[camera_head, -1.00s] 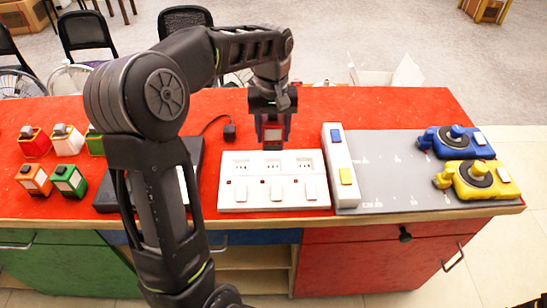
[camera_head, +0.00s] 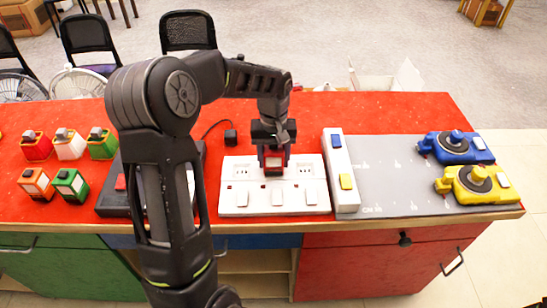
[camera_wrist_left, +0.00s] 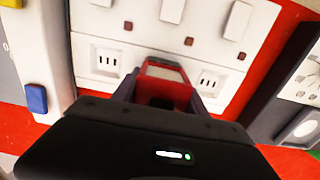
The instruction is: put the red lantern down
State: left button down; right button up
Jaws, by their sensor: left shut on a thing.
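A small red lantern (camera_head: 274,170) with a pale face is in the jaws of my left gripper (camera_head: 273,158). The gripper points down over the back middle of the white socket panel (camera_head: 237,209). The lantern covers the middle socket, while the left and right sockets show beside it. The lantern also shows in the left wrist view (camera_wrist_left: 164,72), between the fingers and the panel. I cannot tell whether its base touches the panel. My right gripper is out of view.
Several other lanterns, including another red one (camera_head: 37,147), stand at the left of the red table (camera_head: 400,107). A black box (camera_head: 112,199) is left of the panel. A white switch strip (camera_head: 338,160), grey board (camera_head: 385,190) and blue and yellow joysticks (camera_head: 466,183) are at right.

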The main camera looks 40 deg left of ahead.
pick_arm(q)
jog(key=shift+f, duration=0.1)
jog(key=shift+f, duration=0.1)
jog(key=c, duration=0.6)
grip_release()
notch_tip(320, 180, up, 12)
jog(key=shift+r+b, duration=0.25)
jog(key=shift+b, duration=0.05)
dwell(0.6)
